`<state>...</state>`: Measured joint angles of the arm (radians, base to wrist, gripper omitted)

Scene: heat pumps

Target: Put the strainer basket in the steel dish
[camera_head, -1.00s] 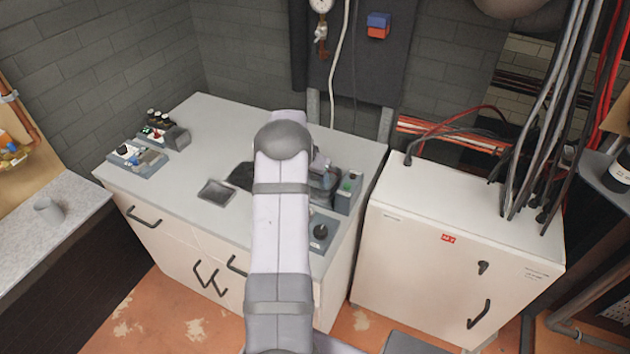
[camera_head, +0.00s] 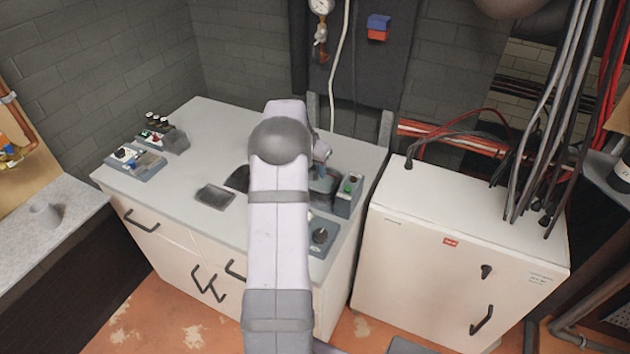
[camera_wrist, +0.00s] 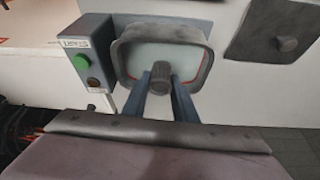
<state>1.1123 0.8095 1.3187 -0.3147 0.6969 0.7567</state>
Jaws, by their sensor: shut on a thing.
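In the wrist view my gripper (camera_wrist: 160,82) is shut on a short dark knob (camera_wrist: 160,74), which I take to be the handle of the strainer basket. The knob stands in front of a pale, grey-rimmed rectangular housing (camera_wrist: 120,55). How deep the basket sits in it is unclear. In the head view my arm hides most of the basket, and only part of my gripper (camera_head: 321,150) shows above the housing.
A control box with a green button (camera_wrist: 82,60) stands close left of the housing. A switch box (camera_head: 135,163) stands at the worktop's left. The worktop (camera_head: 215,135) is clear behind the dish.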

